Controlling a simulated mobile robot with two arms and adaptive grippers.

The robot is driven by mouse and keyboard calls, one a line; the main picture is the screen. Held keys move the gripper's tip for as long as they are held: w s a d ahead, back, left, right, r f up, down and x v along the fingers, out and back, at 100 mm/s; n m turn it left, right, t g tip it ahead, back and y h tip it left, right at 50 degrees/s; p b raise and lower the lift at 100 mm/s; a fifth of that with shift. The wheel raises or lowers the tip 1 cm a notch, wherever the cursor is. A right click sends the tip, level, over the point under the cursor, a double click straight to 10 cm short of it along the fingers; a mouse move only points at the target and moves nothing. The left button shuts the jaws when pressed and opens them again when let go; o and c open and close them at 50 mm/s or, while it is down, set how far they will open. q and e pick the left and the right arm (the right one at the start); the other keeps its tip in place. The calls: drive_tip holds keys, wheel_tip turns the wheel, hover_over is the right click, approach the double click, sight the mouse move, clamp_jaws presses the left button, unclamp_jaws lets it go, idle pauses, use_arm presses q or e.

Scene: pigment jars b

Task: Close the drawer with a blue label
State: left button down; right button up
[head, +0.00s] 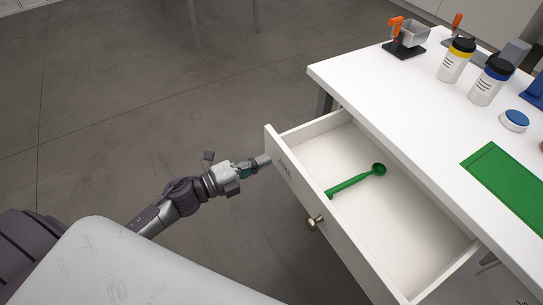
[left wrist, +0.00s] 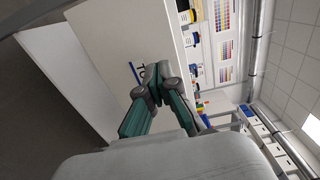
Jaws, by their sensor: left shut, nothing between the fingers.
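The white drawer (head: 290,175) of the white table is pulled far open in the head view. Its front carries dark lettering and a round brass knob (head: 314,222). A green scoop (head: 357,181) lies inside it. My left gripper (head: 266,160) is shut and empty, its tips at the outer face of the drawer front near its far end. In the left wrist view the shut fingertips (left wrist: 154,78) are beside part of the lettering and a blue mark (left wrist: 134,73) on the white panel. I cannot tell whether they touch it. My right gripper is not in view.
The floor left of the drawer is clear.

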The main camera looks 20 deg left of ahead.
sight(280, 154)
use_arm(q)
drive_tip(key=shift+x, duration=1.55)
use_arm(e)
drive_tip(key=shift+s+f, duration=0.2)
use_arm(q)
drive_tip(key=shift+w+d, duration=0.2)
drive_tip(key=x, duration=1.3)
drive_tip(key=shift+r, duration=0.15)
drive_tip(key=b+x, duration=0.1)
drive_tip(key=x, duration=0.5)
drive_tip(key=shift+w+d, duration=0.15)
drive_tip(key=b+x, duration=0.1)
drive_tip(key=x, duration=0.3)
drive_tip(key=shift+w+d, duration=0.25)
drive_tip(key=shift+w, duration=0.1)
drive_tip(key=shift+w+d, duration=0.15)
drive_tip(key=shift+w, duration=0.05)
drive_tip(key=shift+b, duration=0.3)
drive_tip(key=shift+r, duration=0.15)
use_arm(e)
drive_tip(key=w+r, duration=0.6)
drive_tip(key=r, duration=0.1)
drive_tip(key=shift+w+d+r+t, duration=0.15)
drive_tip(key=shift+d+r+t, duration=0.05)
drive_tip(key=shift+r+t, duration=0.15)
